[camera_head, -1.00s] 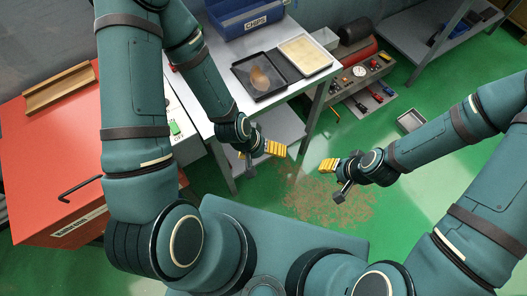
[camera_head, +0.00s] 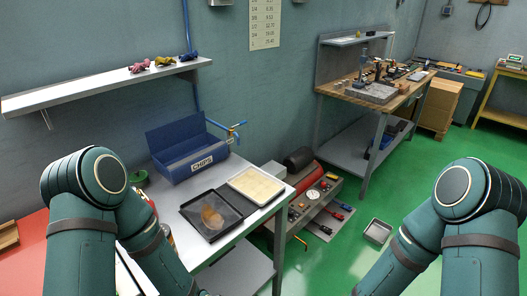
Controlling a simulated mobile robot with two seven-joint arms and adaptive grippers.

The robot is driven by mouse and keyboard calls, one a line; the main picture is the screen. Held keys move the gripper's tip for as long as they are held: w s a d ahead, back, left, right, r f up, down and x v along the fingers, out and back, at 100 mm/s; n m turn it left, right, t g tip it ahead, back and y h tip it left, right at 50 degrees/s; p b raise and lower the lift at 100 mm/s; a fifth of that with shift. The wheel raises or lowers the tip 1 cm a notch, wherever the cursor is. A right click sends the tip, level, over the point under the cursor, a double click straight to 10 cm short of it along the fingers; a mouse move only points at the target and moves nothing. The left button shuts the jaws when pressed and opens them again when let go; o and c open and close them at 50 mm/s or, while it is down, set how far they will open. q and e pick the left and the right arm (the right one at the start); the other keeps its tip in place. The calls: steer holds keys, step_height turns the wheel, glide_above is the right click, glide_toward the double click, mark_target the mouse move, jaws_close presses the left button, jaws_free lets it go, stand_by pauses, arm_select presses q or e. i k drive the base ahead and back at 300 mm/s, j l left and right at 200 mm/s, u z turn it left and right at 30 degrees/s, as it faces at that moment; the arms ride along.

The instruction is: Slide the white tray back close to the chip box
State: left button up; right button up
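The blue chip box (camera_head: 176,140), labelled CHIPS, stands at the back of the grey metal table (camera_head: 221,248). A shallow tray with a white rim and pale cream contents (camera_head: 257,186) lies on the table in front of and to the right of the box. My left and right arms come in from the lower left and lower right. Both grippers are out of the picture below, so their state is hidden.
A small whitish box (camera_head: 273,170) stands at the table's back right corner. A green roll (camera_head: 139,179) is left of the chip box. A grey bin (camera_head: 377,231) sits on the open green floor.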

mark_target(255, 186)
steer(key=i+l, duration=0.9)
steer(key=i+l+u, duration=0.1)
steer(key=u, duration=0.3)
steer(key=l+u, duration=0.15)
steer(key=u, duration=0.25)
steer(key=i+l+u, duration=0.1)
steer(key=u, duration=0.25)
steer(key=l, duration=0.1)
